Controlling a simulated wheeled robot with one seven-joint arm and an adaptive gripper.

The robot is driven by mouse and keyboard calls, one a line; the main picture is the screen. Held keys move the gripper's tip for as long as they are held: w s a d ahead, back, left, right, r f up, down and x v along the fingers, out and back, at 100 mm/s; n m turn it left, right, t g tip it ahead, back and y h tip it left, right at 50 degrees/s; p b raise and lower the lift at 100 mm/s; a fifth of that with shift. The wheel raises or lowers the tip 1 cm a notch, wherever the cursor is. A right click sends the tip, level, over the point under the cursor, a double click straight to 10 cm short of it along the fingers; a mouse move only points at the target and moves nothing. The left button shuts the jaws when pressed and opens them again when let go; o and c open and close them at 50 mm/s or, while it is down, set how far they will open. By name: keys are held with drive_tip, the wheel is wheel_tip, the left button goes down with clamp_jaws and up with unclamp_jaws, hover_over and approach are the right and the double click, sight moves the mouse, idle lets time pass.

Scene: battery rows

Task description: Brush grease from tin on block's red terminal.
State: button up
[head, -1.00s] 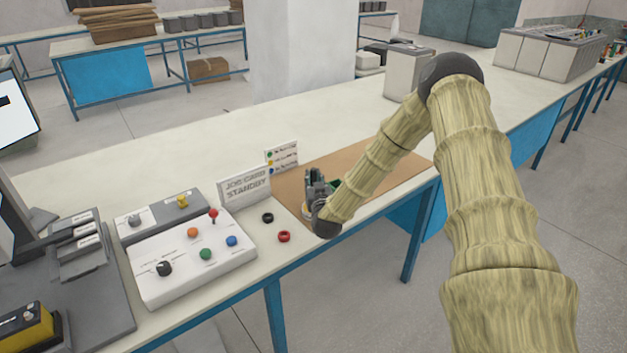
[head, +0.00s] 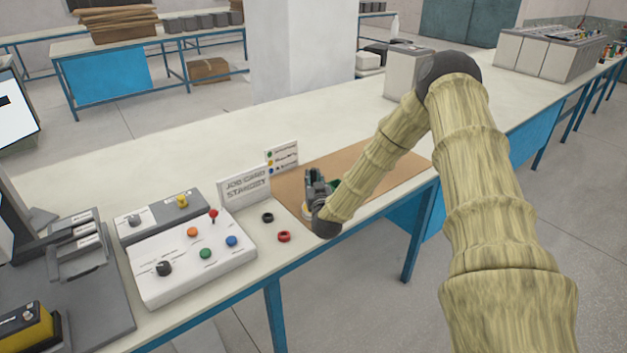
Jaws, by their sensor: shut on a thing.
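My gripper (head: 315,190) is low over the left part of the brown mat (head: 395,167), near the bench's front edge. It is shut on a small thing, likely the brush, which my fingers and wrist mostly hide. A small green thing (head: 335,183) shows just right of the fingers, partly behind my arm. A pale round edge (head: 306,213) shows beneath the gripper and may be the tin; I cannot tell for sure. I cannot make out the block or its red terminal near the gripper, as my arm covers part of the mat.
A red ring (head: 284,236) and a black ring (head: 267,217) lie left of the mat. A grey-white case (head: 402,72) stands behind my arm. The bench's back middle is clear.

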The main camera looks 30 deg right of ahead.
sight(313, 169)
drive_tip(key=shift+r+p, duration=2)
drive_tip(key=shift+r, duration=1.45)
